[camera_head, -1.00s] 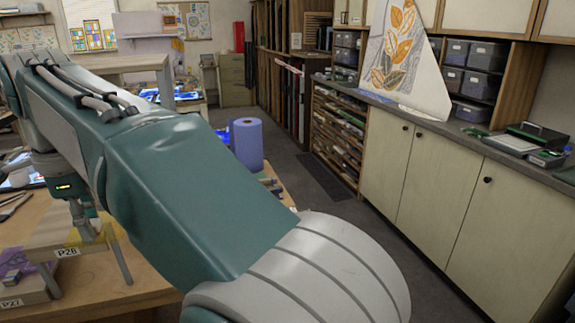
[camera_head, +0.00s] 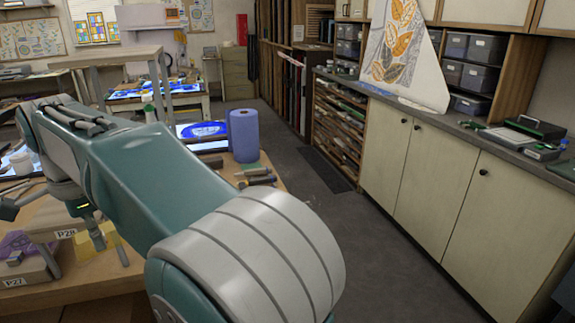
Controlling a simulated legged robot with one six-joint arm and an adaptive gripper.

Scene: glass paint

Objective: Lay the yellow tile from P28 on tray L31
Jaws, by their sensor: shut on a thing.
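The yellow tile (camera_head: 85,247) is between the fingers of my gripper (camera_head: 106,248), which is shut on it. The tile looks tilted, and the fingers hide part of it. The gripper is at the lower left, just right of the stand marked P28 (camera_head: 45,229). I cannot tell how far the tile is above the bench. I cannot pick out tray L31 in this view.
A stand marked P27 (camera_head: 32,268) with purple pieces is in front of P28, on the wooden bench (camera_head: 95,282). A blue roll (camera_head: 244,135) stands at the bench's far right, near small tools (camera_head: 257,177).

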